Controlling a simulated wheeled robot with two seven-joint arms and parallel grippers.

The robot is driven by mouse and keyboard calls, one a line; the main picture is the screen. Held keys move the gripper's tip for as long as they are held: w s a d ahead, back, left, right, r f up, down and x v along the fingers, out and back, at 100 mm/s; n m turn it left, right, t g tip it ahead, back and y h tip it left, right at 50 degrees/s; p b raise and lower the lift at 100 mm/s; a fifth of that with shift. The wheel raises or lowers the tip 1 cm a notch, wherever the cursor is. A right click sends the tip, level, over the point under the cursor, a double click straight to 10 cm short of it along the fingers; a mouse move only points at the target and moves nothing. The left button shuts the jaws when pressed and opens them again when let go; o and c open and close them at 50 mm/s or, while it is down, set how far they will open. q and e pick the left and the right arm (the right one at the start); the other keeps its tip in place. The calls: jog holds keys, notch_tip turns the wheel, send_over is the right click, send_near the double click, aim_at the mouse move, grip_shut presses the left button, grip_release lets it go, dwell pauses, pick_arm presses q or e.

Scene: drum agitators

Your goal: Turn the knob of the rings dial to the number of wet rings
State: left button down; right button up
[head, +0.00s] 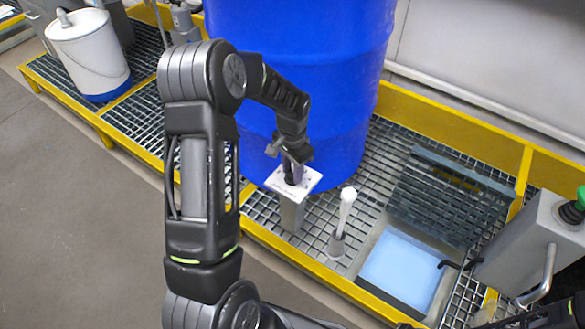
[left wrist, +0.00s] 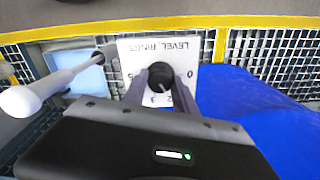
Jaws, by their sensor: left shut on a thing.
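The rings dial is a white plate (head: 313,179) on a grey post in front of the blue drum. In the left wrist view the plate (left wrist: 160,49) reads "LEVEL RINGS" upside down, with 0 at the right, 2 and 3 below the knob and 5 at the left. Its black knob (left wrist: 163,78) is between the fingers of my left gripper (left wrist: 163,76), which is shut on it. A small pale mark shows on the knob, but I cannot tell its exact reading. The left gripper (head: 294,172) reaches down over the plate in the head view. No wet rings can be made out.
The blue drum (head: 300,60) stands close behind the dial. A white-ended rod (head: 347,205) stands upright right of it, beside a pale blue lit panel (head: 400,268). A grey box (head: 535,240) with a green button is at the right. A white bucket (head: 90,50) is at upper left.

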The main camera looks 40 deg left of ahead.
pick_arm(q)
jog(key=m+p, duration=0.1)
jog(key=m, duration=0.2)
jog(key=shift+r+m, duration=0.15)
jog(key=shift+m, duration=0.15)
jog(key=m+p, duration=0.1)
jog(key=m, duration=0.3)
jog(key=shift+m, duration=0.3)
jog(key=m+p, duration=0.2)
jog(key=m, duration=0.2)
jog(key=shift+m, duration=0.3)
jog(key=shift+m+p, duration=0.8)
jog(key=shift+m, duration=1)
jog(key=c, duration=1)
grip_release()
